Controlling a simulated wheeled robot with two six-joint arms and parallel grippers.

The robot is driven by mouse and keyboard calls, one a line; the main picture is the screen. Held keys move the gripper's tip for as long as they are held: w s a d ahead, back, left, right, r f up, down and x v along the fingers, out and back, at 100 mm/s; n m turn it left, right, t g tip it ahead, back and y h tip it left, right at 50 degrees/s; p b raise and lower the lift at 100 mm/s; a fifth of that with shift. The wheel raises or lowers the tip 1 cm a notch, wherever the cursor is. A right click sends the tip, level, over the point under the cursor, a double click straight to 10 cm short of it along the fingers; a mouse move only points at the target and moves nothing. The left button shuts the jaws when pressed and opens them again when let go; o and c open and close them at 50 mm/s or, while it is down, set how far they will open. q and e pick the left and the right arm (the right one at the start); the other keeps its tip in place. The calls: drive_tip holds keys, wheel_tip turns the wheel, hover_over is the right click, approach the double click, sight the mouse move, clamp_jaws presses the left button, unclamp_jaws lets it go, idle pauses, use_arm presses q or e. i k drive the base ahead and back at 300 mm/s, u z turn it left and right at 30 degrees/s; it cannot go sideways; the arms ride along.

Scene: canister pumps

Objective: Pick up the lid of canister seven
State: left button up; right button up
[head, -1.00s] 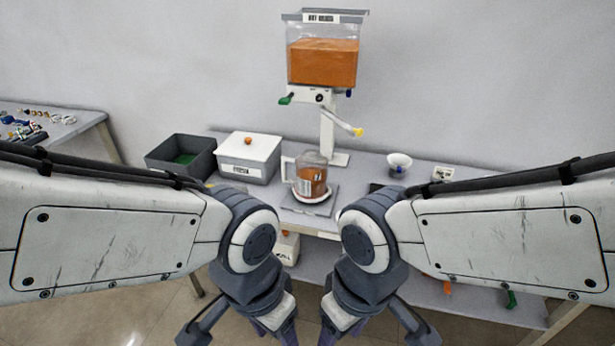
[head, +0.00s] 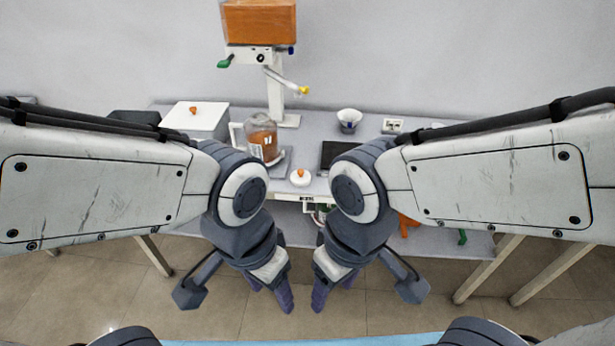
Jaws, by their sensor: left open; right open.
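A round white lid (head: 300,179) with an orange knob lies flat near the table's front edge in the head view. Left of and behind it, a clear canister (head: 263,140) with brown-orange contents and a handle stands on a grey plate. I cannot read a number on the canister, so I cannot tell whether it is seven. My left gripper (head: 270,292) is open and empty, pointing down in front of the table. My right gripper (head: 332,292) is open and empty beside it. Both are nearer to me than the lid and apart from it.
A white box (head: 208,122) with an orange knob stands at the back left. A pump stand (head: 275,95) rises behind the canister. A black tray (head: 331,153) lies right of the lid, partly hidden by my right arm. A white cup (head: 349,117) stands behind it.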

sight(301, 178)
drive_tip(key=u, duration=0.15)
drive_tip(key=k, duration=0.45)
drive_tip(key=z, duration=0.85)
drive_tip(key=i, duration=1.4)
drive_tip(key=u, duration=0.55)
